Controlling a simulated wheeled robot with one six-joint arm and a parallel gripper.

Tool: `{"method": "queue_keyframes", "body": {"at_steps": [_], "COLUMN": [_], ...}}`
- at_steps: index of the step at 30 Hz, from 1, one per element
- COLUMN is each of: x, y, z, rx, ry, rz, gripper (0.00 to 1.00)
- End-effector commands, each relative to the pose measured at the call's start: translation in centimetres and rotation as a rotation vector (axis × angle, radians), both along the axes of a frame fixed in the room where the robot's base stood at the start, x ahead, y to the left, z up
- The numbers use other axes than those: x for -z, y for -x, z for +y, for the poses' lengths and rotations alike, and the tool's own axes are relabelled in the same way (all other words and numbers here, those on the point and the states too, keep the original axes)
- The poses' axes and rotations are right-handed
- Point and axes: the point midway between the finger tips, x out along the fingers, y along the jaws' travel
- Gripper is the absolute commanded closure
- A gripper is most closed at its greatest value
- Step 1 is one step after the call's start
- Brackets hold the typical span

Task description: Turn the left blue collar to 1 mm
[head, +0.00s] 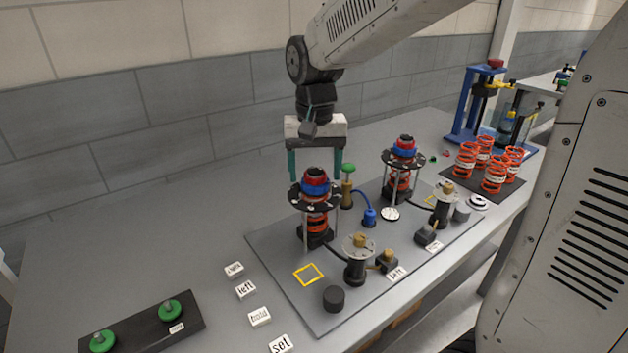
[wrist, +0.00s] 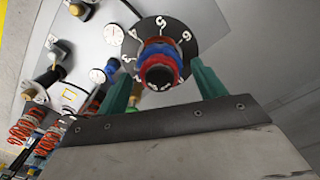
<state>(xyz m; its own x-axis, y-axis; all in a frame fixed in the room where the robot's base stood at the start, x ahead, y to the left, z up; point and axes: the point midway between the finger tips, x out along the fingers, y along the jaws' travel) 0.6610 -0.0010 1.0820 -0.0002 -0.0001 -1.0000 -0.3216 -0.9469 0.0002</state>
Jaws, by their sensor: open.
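The left blue collar (head: 314,187) sits near the top of the left coilover unit, under a red ring (head: 315,174) and above a black numbered disc (head: 329,199). The collar also shows in the wrist view (wrist: 160,62), ringed by the numbered disc (wrist: 188,30). My gripper (head: 315,178) is open, with its two green fingers pointing down over the left unit. In the wrist view the fingers (wrist: 162,88) stand on either side of the unit's dark top, apart from it. I cannot tell which disc number the collar is set to.
A second unit with its own blue collar (head: 404,153) stands to the right on the grey plate (head: 290,284). A green-knobbed valve (head: 348,170), gauge posts (head: 358,262) and a black puck (head: 334,298) stand close by. Label blocks (head: 246,290) lie at the front left. Orange springs (head: 494,172) stand at the right.

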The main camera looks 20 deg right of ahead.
Motion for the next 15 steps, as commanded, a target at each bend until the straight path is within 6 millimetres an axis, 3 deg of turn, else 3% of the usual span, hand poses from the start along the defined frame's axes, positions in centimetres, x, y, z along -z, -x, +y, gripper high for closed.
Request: {"method": "queue_keyframes", "body": {"at_steps": [6,15], "x": [1.33,1.47], "y": [0.04,0.04], "z": [-0.03,-0.04], "rx": [0.0,0.0], "ry": [0.0,0.0], "rz": [0.0,0.0], "gripper": [0.31,0.31]}}
